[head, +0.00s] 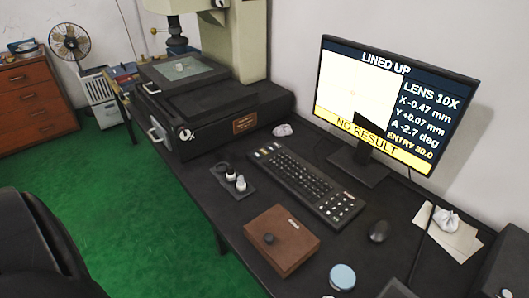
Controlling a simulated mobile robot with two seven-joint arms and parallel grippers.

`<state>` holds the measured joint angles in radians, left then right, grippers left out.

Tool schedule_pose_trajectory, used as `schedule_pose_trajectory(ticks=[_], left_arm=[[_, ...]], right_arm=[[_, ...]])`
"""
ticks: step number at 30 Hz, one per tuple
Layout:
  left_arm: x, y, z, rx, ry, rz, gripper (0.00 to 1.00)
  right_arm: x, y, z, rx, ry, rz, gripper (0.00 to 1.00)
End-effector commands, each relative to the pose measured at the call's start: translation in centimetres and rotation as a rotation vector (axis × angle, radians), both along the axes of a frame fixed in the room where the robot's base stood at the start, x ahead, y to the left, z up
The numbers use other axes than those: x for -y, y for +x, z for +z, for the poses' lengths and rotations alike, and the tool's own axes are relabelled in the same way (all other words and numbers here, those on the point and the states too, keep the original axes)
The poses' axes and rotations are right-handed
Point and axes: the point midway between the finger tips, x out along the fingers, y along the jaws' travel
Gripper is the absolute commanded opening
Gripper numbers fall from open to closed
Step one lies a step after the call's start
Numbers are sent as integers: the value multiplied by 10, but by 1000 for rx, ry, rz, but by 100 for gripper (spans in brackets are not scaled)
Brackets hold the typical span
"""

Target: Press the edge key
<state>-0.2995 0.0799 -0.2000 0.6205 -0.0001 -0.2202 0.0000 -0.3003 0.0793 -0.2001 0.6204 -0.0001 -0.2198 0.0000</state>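A long dark keyboard (300,183) lies on the black bench in front of the monitor. It has dark keys and a group of pale keys at its near right end; the labels are too small to read, so I cannot tell which is the edge key. The monitor (392,98) reads LINED UP, LENS 10X, X -0.47 mm, Y +0.07 mm, A -2.7 deg, ENTRY 30.0 and NO RESULT. A measuring microscope (235,40) stands at the back, with a small pale part (180,67) on its glass stage (190,74). Neither gripper is in view.
A control block with knobs (232,182) and a brown box (282,241) lie left of the keyboard. A black object fills the lower left corner.

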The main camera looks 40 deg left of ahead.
Motion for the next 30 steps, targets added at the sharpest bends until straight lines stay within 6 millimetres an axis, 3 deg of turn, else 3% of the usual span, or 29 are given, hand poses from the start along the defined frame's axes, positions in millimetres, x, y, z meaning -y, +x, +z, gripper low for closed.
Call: schedule_pose_trajectory(ticks=[5, 22, 30], left_arm=[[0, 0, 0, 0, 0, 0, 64], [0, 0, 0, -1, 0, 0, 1], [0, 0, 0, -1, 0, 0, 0]], right_arm=[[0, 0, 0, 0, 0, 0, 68], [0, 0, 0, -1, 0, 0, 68], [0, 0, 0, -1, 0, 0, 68]])
